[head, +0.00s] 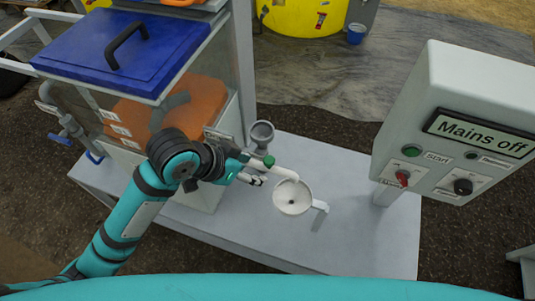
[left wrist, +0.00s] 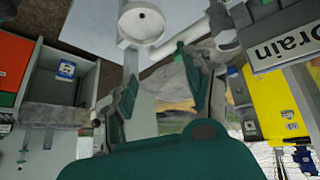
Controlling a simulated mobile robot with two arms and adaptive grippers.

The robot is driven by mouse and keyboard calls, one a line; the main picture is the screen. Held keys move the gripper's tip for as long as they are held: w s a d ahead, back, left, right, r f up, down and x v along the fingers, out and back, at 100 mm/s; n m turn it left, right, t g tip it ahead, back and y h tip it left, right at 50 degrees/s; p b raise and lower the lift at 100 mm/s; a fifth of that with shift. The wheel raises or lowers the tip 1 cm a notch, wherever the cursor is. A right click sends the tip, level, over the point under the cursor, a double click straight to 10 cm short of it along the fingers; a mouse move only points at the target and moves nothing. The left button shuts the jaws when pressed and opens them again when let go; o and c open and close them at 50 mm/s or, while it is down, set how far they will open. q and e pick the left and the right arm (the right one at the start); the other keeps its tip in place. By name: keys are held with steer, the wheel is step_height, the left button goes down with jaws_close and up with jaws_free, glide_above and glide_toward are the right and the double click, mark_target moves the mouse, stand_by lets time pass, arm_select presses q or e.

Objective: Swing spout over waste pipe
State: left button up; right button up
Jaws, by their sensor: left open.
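The pale spout (head: 284,173) reaches from beside a green knob (head: 269,160) to the upper rim of a round white bowl (head: 291,199) with a dark centre hole. A grey cup-topped pipe (head: 262,130), which looks like the waste pipe, stands behind the spout, apart from its outlet. My left gripper (head: 260,172) is open near the spout's knob end; contact cannot be told. In the left wrist view its fingers (left wrist: 158,70) are spread, and the bowl (left wrist: 142,22) shows beyond them. My right gripper is not in view.
A control box (head: 455,125) reading "Mains off" stands at the right. A blue-lidded tank (head: 125,50) is at the left. A "Drain" sign (left wrist: 285,38) shows in the left wrist view. The pale bench (head: 370,240) is clear right of the bowl.

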arm_select(q)
step_height(320, 180, up, 4)
steer(key=w+d+m, duration=0.1)
steer(key=w+m, duration=0.1)
steer(key=m+g+y, duration=0.2)
glide_toward(269, 160)
steer(key=p+x, duration=0.1)
steer(key=x, duration=0.8)
steer(key=shift+w+p, duration=0.1)
steer(key=shift+p, duration=0.25)
jaws_close()
